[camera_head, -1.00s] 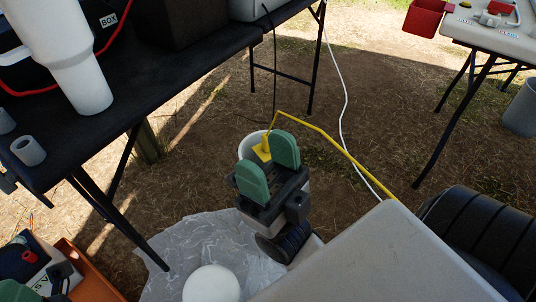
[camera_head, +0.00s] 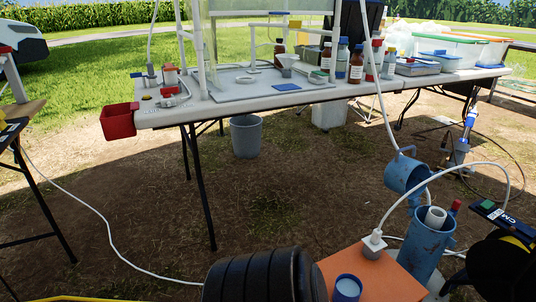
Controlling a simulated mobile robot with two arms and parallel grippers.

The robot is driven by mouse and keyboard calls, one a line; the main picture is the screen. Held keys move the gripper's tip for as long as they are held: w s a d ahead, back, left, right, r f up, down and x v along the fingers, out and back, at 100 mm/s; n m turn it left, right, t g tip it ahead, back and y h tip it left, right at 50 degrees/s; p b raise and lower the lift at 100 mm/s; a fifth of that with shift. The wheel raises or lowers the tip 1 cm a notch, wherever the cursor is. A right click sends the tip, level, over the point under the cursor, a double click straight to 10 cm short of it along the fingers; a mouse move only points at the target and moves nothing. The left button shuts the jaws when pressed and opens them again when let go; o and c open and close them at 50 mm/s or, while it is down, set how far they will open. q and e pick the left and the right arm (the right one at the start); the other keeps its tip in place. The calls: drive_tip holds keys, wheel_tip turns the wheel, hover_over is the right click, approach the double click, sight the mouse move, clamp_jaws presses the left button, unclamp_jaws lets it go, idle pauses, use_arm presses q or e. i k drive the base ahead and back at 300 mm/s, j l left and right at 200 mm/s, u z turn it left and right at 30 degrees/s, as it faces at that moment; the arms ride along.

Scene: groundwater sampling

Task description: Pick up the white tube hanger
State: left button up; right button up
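I cannot single out the white tube hanger for certain. A frame of white tubes (camera_head: 199,60) stands upright on the long white table (camera_head: 205,113), around a clear panel. A small white piece with red parts (camera_head: 172,92) lies on that table's left end. Neither of my grippers is in view, so nothing shows between their fingers.
A red bin (camera_head: 118,122) hangs at the table's left end. A grey bucket (camera_head: 246,136) stands beneath. Brown bottles (camera_head: 356,66) stand on top. Blue cylinders (camera_head: 428,240) and an orange surface (camera_head: 372,272) are at lower right. Open ground lies in front of the table.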

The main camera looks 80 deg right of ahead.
sight(374, 241)
drive_tip(key=z, duration=3.65)
drive_tip(key=i+j+z, duration=0.15)
drive_tip(key=z, duration=0.35)
drive_tip(key=i+j+z, duration=0.1)
drive_tip(key=j+z, duration=0.8)
drive_tip(key=j, duration=0.2)
drive_tip(key=j+z, duration=0.45)
drive_tip(key=j, duration=0.2)
